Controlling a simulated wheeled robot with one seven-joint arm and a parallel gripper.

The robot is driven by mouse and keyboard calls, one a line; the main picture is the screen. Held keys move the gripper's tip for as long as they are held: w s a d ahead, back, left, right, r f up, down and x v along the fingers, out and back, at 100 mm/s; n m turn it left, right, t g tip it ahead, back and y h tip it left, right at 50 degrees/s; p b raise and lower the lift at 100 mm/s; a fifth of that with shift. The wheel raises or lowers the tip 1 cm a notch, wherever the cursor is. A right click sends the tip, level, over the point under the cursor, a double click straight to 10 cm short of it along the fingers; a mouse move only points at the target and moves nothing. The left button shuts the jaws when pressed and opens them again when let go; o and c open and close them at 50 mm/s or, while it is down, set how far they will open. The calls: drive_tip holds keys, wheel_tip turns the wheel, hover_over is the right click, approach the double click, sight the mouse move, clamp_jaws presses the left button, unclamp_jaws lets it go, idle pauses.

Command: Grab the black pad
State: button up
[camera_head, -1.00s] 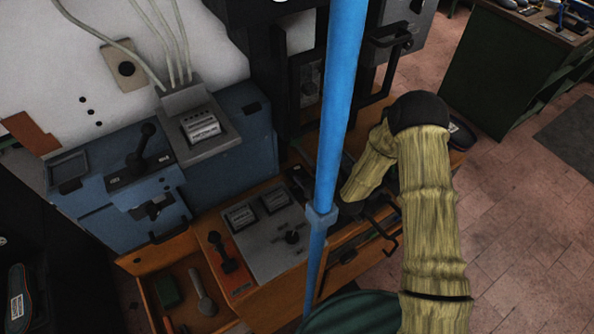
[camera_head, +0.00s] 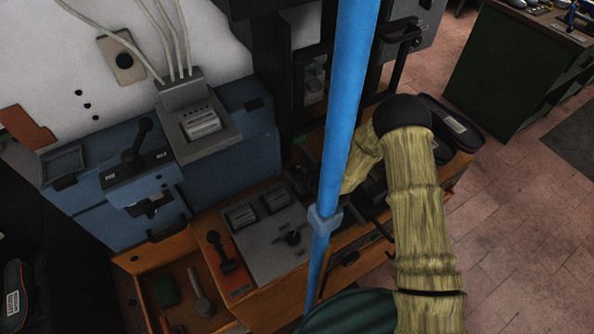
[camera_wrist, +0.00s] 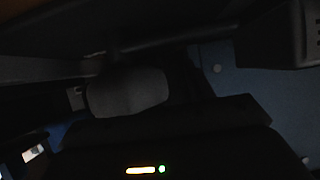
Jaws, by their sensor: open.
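A long black pad-like piece with a small pale label (camera_head: 455,126) lies at the right end of the orange bench, just right of my elbow. A similar dark piece with a label (camera_head: 14,300) is at the lower left edge; I cannot tell which is the black pad. My arm, in a yellow sleeve, bends down behind the blue pole, which hides my gripper in the head view. In the very dark wrist view my gripper (camera_wrist: 160,125) is open, with lit indicators on its body. A grey rounded shape (camera_wrist: 127,93) lies ahead of it; contact is unclear.
The blue pole (camera_head: 345,110) stands close to my arm. A blue machine (camera_head: 225,150) is at the left. An open drawer (camera_head: 150,290) holds a green block and a spoon-like tool. A dark green cabinet (camera_head: 500,75) stands at the right; the tiled floor before it is clear.

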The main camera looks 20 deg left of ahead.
drive_tip(key=shift+w+d+r, duration=0.1)
drive_tip(key=shift+d+r, duration=0.25)
drive_tip(key=shift+d, duration=0.35)
drive_tip(key=shift+f, duration=0.1)
drive_tip(key=shift+w+a+f, duration=0.1)
drive_tip(key=shift+d, duration=0.2)
drive_tip(key=c, duration=1.1)
drive_tip(key=shift+s+a, duration=0.15)
drive_tip(key=shift+s, duration=0.05)
drive_tip(key=shift+r, duration=0.2)
drive_tip(key=shift+r, duration=0.45)
wheel_tip(320, 180, up, 9)
drive_tip(key=shift+b, duration=1.25)
